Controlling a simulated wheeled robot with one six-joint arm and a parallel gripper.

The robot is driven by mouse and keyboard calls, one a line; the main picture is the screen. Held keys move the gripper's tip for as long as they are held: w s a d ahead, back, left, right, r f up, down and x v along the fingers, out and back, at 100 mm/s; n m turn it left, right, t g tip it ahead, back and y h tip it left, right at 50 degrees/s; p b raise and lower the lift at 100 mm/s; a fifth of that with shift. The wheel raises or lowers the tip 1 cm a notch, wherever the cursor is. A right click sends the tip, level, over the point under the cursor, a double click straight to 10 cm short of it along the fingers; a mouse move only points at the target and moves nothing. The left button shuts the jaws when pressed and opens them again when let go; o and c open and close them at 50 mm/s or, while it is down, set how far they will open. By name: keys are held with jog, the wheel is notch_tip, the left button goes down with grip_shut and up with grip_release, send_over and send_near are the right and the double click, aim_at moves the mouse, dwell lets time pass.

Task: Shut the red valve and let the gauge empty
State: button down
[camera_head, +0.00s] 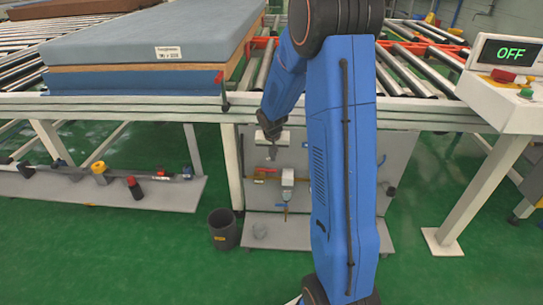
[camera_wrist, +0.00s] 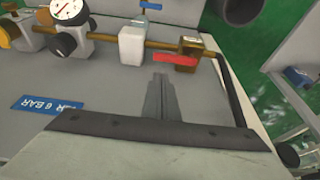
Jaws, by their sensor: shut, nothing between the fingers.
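The red valve handle (camera_wrist: 175,59) lies roughly along the brass pipe (camera_wrist: 160,44) in the wrist view. In the head view the red handle (camera_head: 264,170) shows small on the grey panel under the conveyor. My gripper (camera_wrist: 160,78) is shut and empty, its fingertips just below the handle in the wrist picture; whether they touch it I cannot tell. In the head view my gripper (camera_head: 271,150) is above the handle. A white gauge (camera_wrist: 68,10) is partly cut off at the top left of the wrist view; its reading is too small to tell.
A white filter body (camera_wrist: 132,46) sits left of the valve. A blue label (camera_wrist: 47,104) is on the panel. A dark bucket (camera_head: 223,229) stands on the green floor. A mattress (camera_head: 160,45) lies on the conveyor above. The console (camera_head: 510,52) reads OFF.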

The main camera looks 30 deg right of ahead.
aim_at(274, 171)
jog(key=x, duration=0.7)
jog(key=shift+s+m, duration=0.2)
jog(key=shift+m, duration=0.1)
dwell(0.3)
jog(key=shift+s+a+m+g+h, duration=0.3)
jog(key=shift+s+a+m, duration=0.15)
jog(key=shift+m, duration=0.55)
jog(key=shift+s+a+m+g+h, duration=0.25)
jog(key=shift+s+m, duration=0.2)
jog(key=shift+m, duration=0.55)
jog(key=a+m+g, duration=0.1)
jog(key=a+m, duration=0.1)
jog(key=m, duration=0.2)
jog(key=s+a+m+g, duration=0.1)
jog(key=a+m, duration=0.1)
jog(key=m, duration=0.2)
jog(key=a+m+g, duration=0.2)
jog(key=a+m, duration=0.1)
jog(key=m, duration=0.1)
jog(key=shift+s+a, duration=0.1)
jog(key=shift+s, duration=0.1)
jog(key=shift+r, duration=0.1)
jog(key=shift+a, duration=0.1)
